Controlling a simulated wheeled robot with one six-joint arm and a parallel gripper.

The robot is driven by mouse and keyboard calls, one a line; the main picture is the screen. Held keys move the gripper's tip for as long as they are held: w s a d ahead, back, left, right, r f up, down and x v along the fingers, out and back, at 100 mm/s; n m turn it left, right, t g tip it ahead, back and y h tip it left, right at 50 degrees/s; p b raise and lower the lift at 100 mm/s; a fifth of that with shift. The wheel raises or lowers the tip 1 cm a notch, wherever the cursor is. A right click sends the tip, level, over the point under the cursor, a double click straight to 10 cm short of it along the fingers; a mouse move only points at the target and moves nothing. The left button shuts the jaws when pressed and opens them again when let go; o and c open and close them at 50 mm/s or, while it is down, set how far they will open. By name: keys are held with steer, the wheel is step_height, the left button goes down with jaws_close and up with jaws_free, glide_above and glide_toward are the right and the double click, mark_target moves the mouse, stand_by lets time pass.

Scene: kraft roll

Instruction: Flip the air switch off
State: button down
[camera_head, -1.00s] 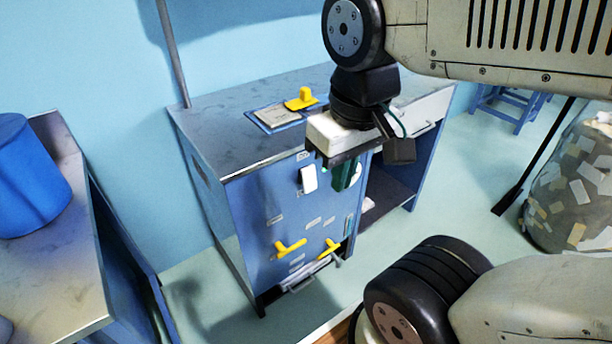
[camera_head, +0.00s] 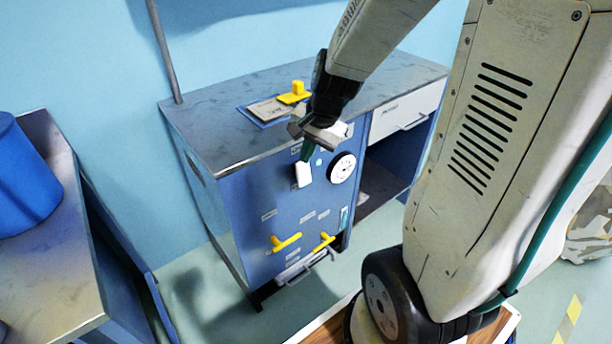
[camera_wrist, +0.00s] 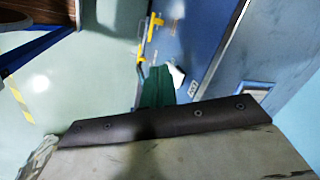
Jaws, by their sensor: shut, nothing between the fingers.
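A white switch (camera_head: 303,174), which I take to be the air switch, sits on the upper front panel of the blue cabinet (camera_head: 240,220). Its label is too small to read. My gripper (camera_head: 306,156) has green fingers, shut and empty, pointing down at the switch's upper end. In the wrist view the shut fingers (camera_wrist: 157,88) partly cover the white switch (camera_wrist: 178,75). They look very close to it; I cannot tell whether they touch. The switch's exact position is also unclear.
A round white dial (camera_head: 342,167) is just right of the switch. Two yellow handles (camera_head: 286,243) stick out lower on the panel. A blue cylinder (camera_head: 24,172) stands on the left bench.

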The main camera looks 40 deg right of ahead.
mark_target(309, 178)
steer(key=w+d+f+m+h, duration=0.1)
steer(key=w+d+f+m, duration=0.1)
steer(key=d+f+m, duration=0.3)
steer(key=d+f, duration=0.3)
steer(key=shift+w+f, duration=0.15)
steer(key=shift+f, duration=0.15)
steer(key=shift+w+a+f, duration=0.1)
steer(key=shift+w+f, duration=1.05)
steer(key=shift+f, duration=0.55)
steer(key=shift+w+f, duration=1.15)
steer(key=shift+f, duration=0.6)
steer(key=shift+w+a+f, duration=0.1)
steer(key=shift+w+f, duration=1.05)
steer(key=shift+f, duration=0.55)
steer(key=shift+w, duration=0.1)
